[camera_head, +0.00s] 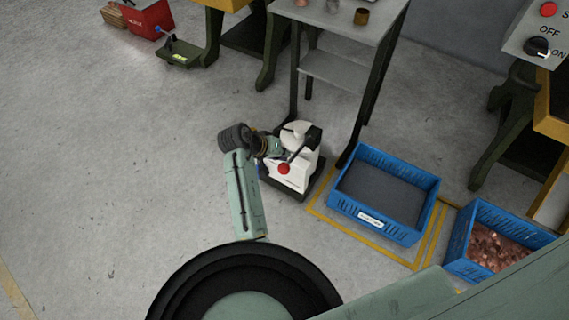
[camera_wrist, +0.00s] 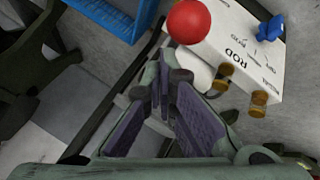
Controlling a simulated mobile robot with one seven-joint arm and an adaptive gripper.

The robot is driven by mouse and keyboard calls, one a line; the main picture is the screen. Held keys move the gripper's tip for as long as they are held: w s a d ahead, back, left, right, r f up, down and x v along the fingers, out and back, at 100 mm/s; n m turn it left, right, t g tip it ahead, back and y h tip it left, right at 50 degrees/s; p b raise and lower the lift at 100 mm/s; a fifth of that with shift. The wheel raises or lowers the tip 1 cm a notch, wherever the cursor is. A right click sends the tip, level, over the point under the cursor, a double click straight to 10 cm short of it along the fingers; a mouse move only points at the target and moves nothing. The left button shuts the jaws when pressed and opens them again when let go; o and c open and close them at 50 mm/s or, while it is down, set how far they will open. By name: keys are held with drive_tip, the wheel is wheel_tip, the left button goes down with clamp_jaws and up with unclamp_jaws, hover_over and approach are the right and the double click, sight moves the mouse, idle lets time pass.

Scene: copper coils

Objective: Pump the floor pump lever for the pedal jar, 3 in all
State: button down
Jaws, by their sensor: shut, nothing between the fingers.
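A white floor unit (camera_head: 297,150) stands on a dark base by the table legs, with a black lever bar and a red ball knob (camera_head: 284,168). In the wrist view the red ball (camera_wrist: 188,22) is just beyond my fingertips, and the white body (camera_wrist: 240,55) bears printed text including "ROD". My gripper (camera_wrist: 166,80) is shut and empty, its tips apart from the ball in the picture. In the head view my wrist partly covers the unit's left side. I cannot tell which floor device is the pedal jar's pump; a green pedal device (camera_head: 180,55) with a blue-tipped lever lies at the back left.
A blue crate (camera_head: 340,197) stands right of the white unit inside yellow floor lines. Another blue crate (camera_head: 462,243) holds copper pieces. A grey table (camera_head: 335,22) rises close behind the unit. The floor on the left is clear. A red box (camera_head: 150,17) is at the back left.

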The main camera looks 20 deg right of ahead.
sight(282, 168)
drive_tip(key=shift+f, duration=0.1)
drive_tip(key=shift+f, duration=0.35)
drive_tip(key=shift+s+a+f+b, duration=0.15)
drive_tip(key=shift+f+b, duration=0.25)
drive_tip(key=shift+f, duration=0.7)
drive_tip(key=shift+s+a+f+b, duration=0.15)
drive_tip(key=shift+f+b, duration=0.3)
drive_tip(key=shift+f, duration=0.6)
drive_tip(key=shift+s+a+f+b, duration=0.15)
drive_tip(key=shift+f+b, duration=0.25)
drive_tip(key=shift+f, duration=0.7)
idle(2.5)
drive_tip(key=shift+w, duration=0.1)
idle(0.4)
drive_tip(key=shift+w+d+r+p, duration=0.1)
drive_tip(key=shift+d+r+p, duration=0.05)
drive_tip(key=shift+r+p, duration=1)
drive_tip(key=shift+w+d+r+p, duration=0.15)
drive_tip(key=shift+r+p, duration=0.95)
drive_tip(key=shift+r, duration=0.2)
drive_tip(key=shift+w+d+r+p, duration=0.1)
drive_tip(key=shift+d+r+p, duration=0.05)
drive_tip(key=shift+r+p, duration=1)
